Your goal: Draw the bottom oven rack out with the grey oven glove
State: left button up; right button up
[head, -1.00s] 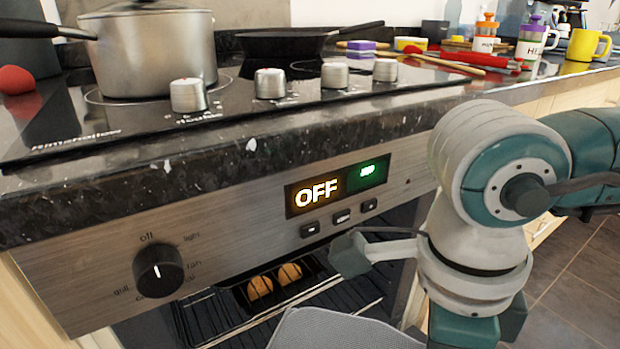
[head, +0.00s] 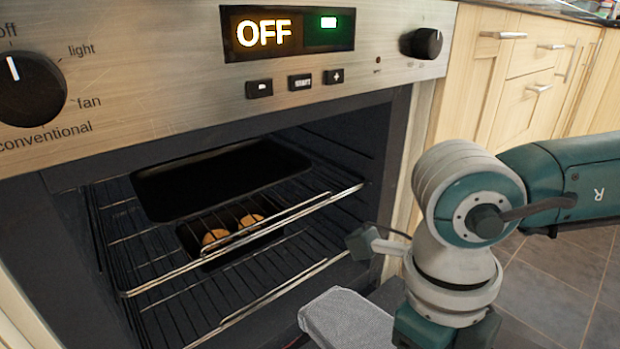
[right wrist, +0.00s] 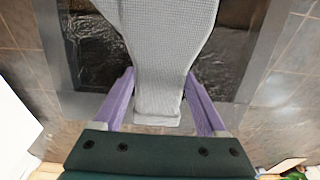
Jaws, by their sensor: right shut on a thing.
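The bottom oven rack (head: 272,293) is a wire shelf low inside the open oven, its front rail showing below the top rack. The grey oven glove (head: 345,318) is in front of the oven at the lower middle of the head view, apart in the picture from the bottom rack's rail. In the right wrist view the glove (right wrist: 170,35) extends away between the purple fingers of my right gripper (right wrist: 160,82), which is shut on its near end. In the head view my right arm's wrist hides these fingers. My left gripper is not in view.
The top rack (head: 240,238) holds a black tray (head: 215,178). A smaller dark tin with brown food (head: 215,237) shows through its wires. The lowered oven door (right wrist: 85,50) lies under the glove. Pale cabinets (head: 510,80) stand right; tiled floor (head: 560,285) is clear.

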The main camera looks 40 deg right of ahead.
aim_at(338, 311)
jog(key=w+f+b, duration=0.1)
jog(key=w+b, duration=0.2)
jog(key=w, duration=0.1)
jog(key=w+f+b, duration=0.1)
jog(key=w+b, duration=0.3)
jog(key=w+a+f+b, duration=0.1)
jog(key=w+b, duration=0.3)
jog(key=shift+w, duration=0.4)
jog(key=shift+f+b, duration=0.65)
jog(key=shift+f, duration=0.3)
jog(key=shift+w, duration=0.1)
jog(key=shift+s+r+p, duration=0.2)
jog(key=shift+s+p, duration=0.2)
jog(key=shift+p, duration=0.2)
jog(key=s+p, duration=0.3)
jog(key=s, duration=0.1)
jog(key=shift+s+d, duration=0.1)
jog(key=shift+d, duration=0.1)
jog(key=shift+s+f+p, duration=0.15)
jog(key=shift+s+p, duration=0.3)
jog(key=shift+s, duration=0.1)
